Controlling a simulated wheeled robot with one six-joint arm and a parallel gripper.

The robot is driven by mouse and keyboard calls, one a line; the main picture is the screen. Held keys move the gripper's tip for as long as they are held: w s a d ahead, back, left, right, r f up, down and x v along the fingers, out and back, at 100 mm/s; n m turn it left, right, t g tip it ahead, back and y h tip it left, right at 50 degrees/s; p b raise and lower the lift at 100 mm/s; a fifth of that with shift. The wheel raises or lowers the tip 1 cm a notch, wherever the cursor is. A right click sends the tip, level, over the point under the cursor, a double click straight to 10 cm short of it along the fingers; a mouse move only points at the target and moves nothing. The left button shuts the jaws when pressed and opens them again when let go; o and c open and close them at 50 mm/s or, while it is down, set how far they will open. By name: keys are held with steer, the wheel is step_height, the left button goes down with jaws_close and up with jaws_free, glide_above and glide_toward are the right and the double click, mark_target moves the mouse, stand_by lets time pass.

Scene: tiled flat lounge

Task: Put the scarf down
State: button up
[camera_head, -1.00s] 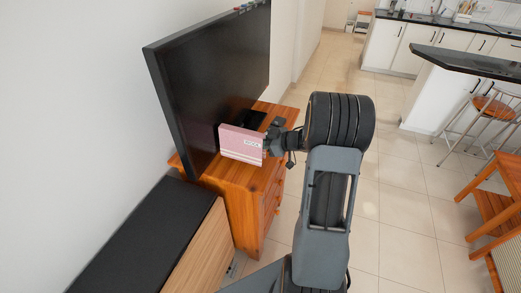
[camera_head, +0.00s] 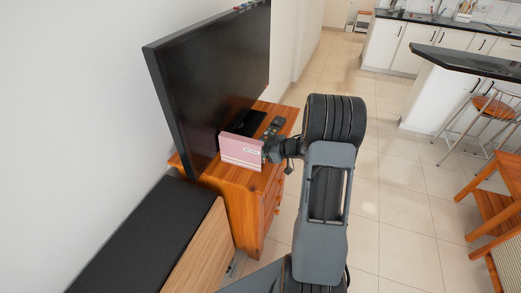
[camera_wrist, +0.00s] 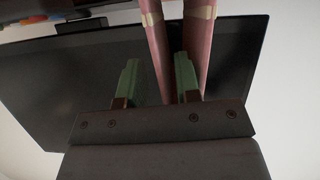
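The scarf (camera_head: 241,150) appears as a pink, folded, box-like piece with pale bands and a small label. My gripper (camera_head: 268,150) is at its right edge, over the front of a wooden cabinet (camera_head: 228,187). In the wrist view the scarf (camera_wrist: 157,45) shows as two pink layers. I cannot tell whether the scarf's lower edge touches the cabinet top.
A large black TV (camera_head: 215,85) stands on the cabinet close behind the scarf. A dark remote (camera_head: 273,127) lies on the cabinet top past my gripper. A low black-topped unit (camera_head: 145,240) is at the front left. Tiled floor (camera_head: 395,200) is open on the right.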

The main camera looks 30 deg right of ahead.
steer(key=shift+r, duration=0.1)
steer(key=shift+d+r, duration=0.1)
steer(key=shift+r, duration=0.05)
steer(key=v, duration=1.1)
steer(key=w+a+r+m+t+h, duration=0.1)
steer(key=w+r+m+t+h, duration=0.2)
steer(key=w+r+h, duration=0.4)
steer(key=s+a+r+m+g+h, duration=0.3)
steer(key=s+a, duration=0.4)
steer(key=s, duration=0.3)
steer(key=m+g+h, duration=0.1)
steer(key=m+h, duration=0.1)
steer(key=shift+a+r+m+g+h, duration=0.2)
steer(key=shift+a+m+g+h, duration=0.1)
steer(key=shift+a+m+h, duration=0.1)
steer(key=shift+o, duration=0.2)
steer(key=s+a+f+g+y, duration=0.2)
steer(key=s+a+g+y, duration=0.1)
steer(key=s+a, duration=0.7)
steer(key=shift+s+a+f+g+y, duration=0.3)
steer(key=shift+s+g, duration=0.2)
steer(key=shift+g, duration=0.3)
steer(key=shift+o, duration=0.8)
steer(key=shift+s+a+f, duration=0.1)
steer(key=shift+s+a, duration=0.1)
steer(key=shift+s, duration=0.05)
steer(key=shift+a, duration=0.2)
